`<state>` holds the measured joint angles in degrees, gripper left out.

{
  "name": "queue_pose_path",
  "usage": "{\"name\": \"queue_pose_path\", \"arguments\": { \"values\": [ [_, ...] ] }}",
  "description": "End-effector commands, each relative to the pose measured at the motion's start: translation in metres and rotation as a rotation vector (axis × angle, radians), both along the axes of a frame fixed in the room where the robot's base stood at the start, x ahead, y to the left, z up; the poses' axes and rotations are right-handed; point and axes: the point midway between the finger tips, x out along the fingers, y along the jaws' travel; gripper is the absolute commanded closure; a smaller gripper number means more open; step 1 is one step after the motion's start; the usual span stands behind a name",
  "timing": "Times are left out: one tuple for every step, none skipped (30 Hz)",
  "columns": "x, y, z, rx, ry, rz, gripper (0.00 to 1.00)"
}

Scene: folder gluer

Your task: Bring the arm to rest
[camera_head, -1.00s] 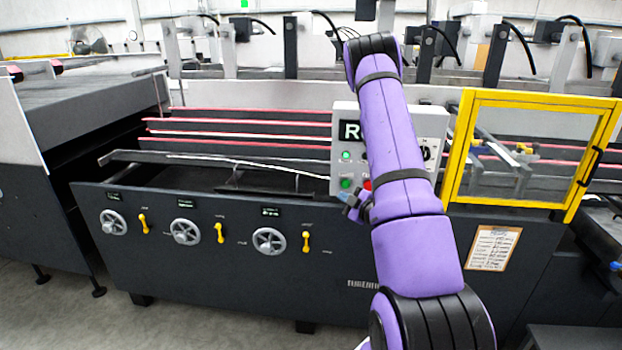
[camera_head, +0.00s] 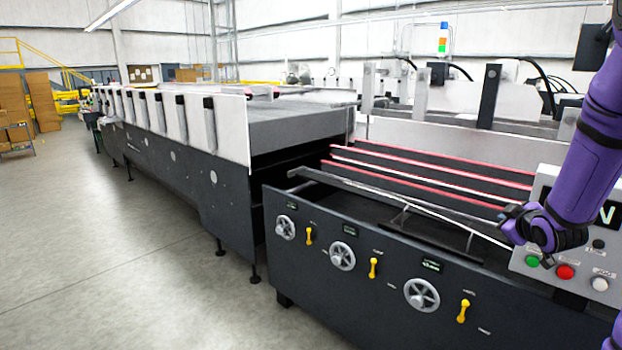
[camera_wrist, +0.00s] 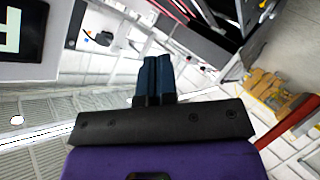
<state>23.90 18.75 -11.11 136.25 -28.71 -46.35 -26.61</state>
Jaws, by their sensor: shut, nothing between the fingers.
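My gripper shows in the wrist view (camera_wrist: 157,62), its two dark blue fingers pressed together with nothing between them. In the head view my purple arm comes in at the right edge and bends down to the wrist, which is in front of the left side of the grey control box (camera_head: 582,268). The fingers are small and hard to make out there. I cannot tell whether the wrist touches the box. The box carries a green button (camera_head: 532,261), a red button (camera_head: 565,272) and a white button (camera_head: 600,284); my arm hides part of its display.
The dark folder gluer side panel (camera_head: 375,300) has several handwheels and yellow levers. Red-edged belts (camera_head: 430,172) run behind it. A long machine section (camera_head: 180,150) stretches away to the left. The grey floor (camera_head: 110,260) at left is open. Cardboard boxes (camera_head: 30,105) stand far back.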

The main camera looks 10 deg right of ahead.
Motion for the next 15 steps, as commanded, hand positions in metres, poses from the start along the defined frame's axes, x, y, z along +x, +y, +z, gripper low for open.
{"name": "queue_pose_path", "arguments": {
  "values": [
    [-0.001,0.011,0.016,0.015,0.01,-0.014,1.0],
    [-0.003,0.016,0.023,0.029,0.022,-0.024,1.0],
    [-0.006,0.023,0.032,0.047,0.037,-0.041,1.0],
    [-0.008,0.029,0.038,0.06,0.048,-0.051,1.0],
    [-0.011,0.035,0.044,0.075,0.059,-0.061,1.0],
    [-0.015,0.043,0.052,0.094,0.075,-0.075,1.0],
    [-0.018,0.049,0.058,0.108,0.087,-0.085,1.0],
    [-0.022,0.055,0.064,0.124,0.097,-0.096,1.0],
    [-0.028,0.063,0.072,0.145,0.113,-0.109,1.0],
    [-0.032,0.07,0.077,0.16,0.125,-0.119,1.0],
    [-0.037,0.076,0.083,0.177,0.135,-0.128,1.0],
    [-0.044,0.085,0.089,0.198,0.152,-0.14,1.0],
    [-0.049,0.092,0.094,0.215,0.163,-0.149,1.0],
    [-0.055,0.098,0.099,0.232,0.176,-0.157,1.0],
    [-0.063,0.107,0.105,0.255,0.192,-0.17,1.0]
  ]
}}
